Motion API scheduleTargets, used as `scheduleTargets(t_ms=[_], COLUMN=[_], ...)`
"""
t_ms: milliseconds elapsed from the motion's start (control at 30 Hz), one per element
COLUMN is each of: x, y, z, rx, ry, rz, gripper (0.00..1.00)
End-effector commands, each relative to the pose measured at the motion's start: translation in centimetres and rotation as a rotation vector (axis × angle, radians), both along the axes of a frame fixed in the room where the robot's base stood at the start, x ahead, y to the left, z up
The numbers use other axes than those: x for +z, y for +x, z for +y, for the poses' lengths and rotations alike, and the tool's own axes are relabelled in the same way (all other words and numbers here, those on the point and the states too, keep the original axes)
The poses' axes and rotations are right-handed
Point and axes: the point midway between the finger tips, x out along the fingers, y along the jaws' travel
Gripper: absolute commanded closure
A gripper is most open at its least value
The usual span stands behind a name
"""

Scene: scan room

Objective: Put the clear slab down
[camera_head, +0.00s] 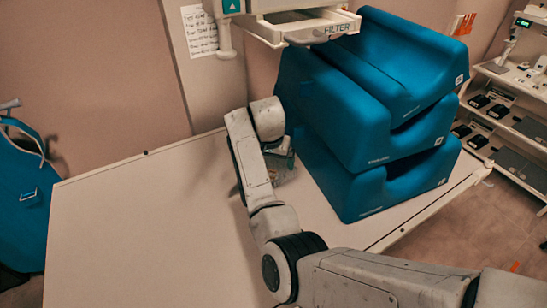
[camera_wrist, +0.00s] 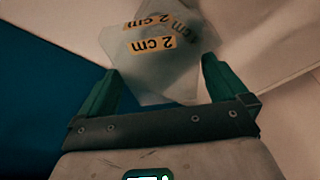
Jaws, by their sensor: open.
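A clear slab (camera_wrist: 150,72) with a yellow "2 cm" label shows between and beyond the fingers in the wrist view. More "2 cm" labels show behind or through it, so I cannot tell whether there is one slab or a stack. My gripper (camera_wrist: 160,66) is open, with its green fingers apart on either side of the slab's near part. In the head view the clear slab (camera_head: 284,176) is small and partly hidden, low by the table top, beside my gripper (camera_head: 279,152). Whether it rests flat cannot be told.
The pale table (camera_head: 150,230) is bare to the left and in front. Stacked blue foam supports (camera_head: 350,120) stand close to the right of my gripper. The filter housing (camera_head: 300,25) hangs above. A shelf cart (camera_head: 510,110) stands far right.

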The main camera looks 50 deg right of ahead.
Motion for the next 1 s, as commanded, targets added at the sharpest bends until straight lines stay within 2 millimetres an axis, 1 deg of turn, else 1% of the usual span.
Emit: scheduleTargets(t_ms=[167,267,500,700,833,1000], x=[1.3,2.9,7.7,10.6,11.6,11.9], y=[0.0,-0.2,-0.9,-1.3,-1.5,-1.5], z=[0.2,0.7,1.8,2.5,2.7,2.8], rx=[0.0,0.0,-0.001,0.0,0.0,0.0], ry=[-0.002,-0.002,-0.001,-0.001,-0.001,-0.001], rz=[-0.003,-0.006,-0.006,-0.003,0.0,0.0], gripper=[0.0,0.0,0.0,0.0,0.0,0.0])
